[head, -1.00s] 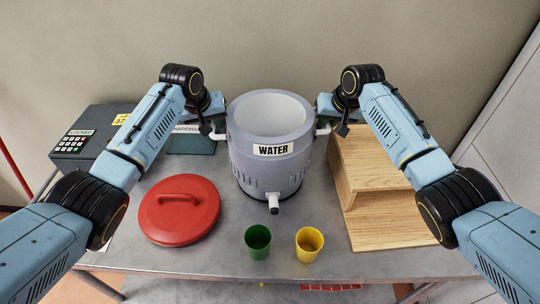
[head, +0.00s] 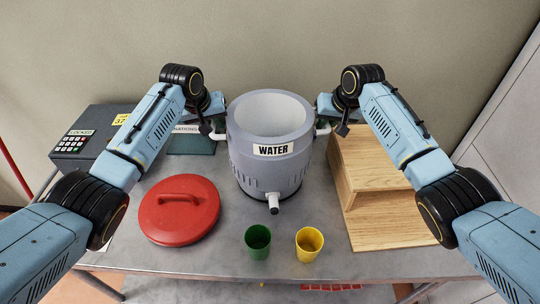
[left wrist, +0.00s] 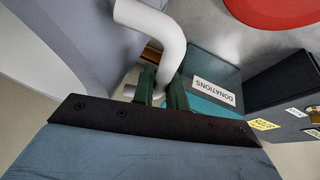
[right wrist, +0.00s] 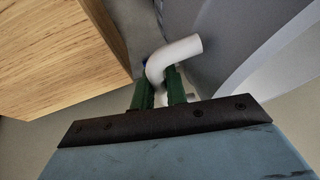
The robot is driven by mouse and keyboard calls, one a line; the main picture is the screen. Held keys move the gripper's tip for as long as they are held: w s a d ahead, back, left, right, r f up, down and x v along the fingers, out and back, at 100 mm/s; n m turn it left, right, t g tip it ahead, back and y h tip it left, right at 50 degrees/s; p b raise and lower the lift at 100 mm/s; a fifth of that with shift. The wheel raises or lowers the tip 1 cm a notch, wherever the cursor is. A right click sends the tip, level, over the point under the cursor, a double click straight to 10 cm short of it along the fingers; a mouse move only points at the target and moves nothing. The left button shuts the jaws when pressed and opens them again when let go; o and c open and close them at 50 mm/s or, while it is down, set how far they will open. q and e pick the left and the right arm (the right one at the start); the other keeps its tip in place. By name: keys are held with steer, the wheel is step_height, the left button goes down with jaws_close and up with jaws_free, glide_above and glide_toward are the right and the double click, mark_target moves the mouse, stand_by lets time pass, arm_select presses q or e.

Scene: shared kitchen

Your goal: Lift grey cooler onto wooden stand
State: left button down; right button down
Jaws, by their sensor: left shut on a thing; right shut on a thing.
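The grey cooler (head: 265,172), open at the top with a "WATER" label and a white spigot, stands upright on the metal table. My left gripper (left wrist: 162,92) is shut on its white left handle (left wrist: 160,38). My right gripper (right wrist: 162,90) is shut on its white right handle (right wrist: 176,55). In the head view, the left gripper (head: 214,122) and right gripper (head: 326,122) are at the cooler's two sides. The stepped wooden stand (head: 375,180) is right of the cooler, close beside it. I cannot tell whether the cooler's base is clear of the table.
A red lid (head: 180,222) lies front left of the cooler. A green cup (head: 257,241) and a yellow cup (head: 308,243) stand in front. A teal donations box (head: 192,144) and a dark keypad box (head: 88,135) are at the left. A wall is behind.

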arm_select(q)
steer(key=shift+w+r, duration=0.25)
steer(key=shift+r, duration=0.05)
arm_select(e)
steer(key=shift+w+r, duration=0.25)
steer(key=shift+r, duration=0.1)
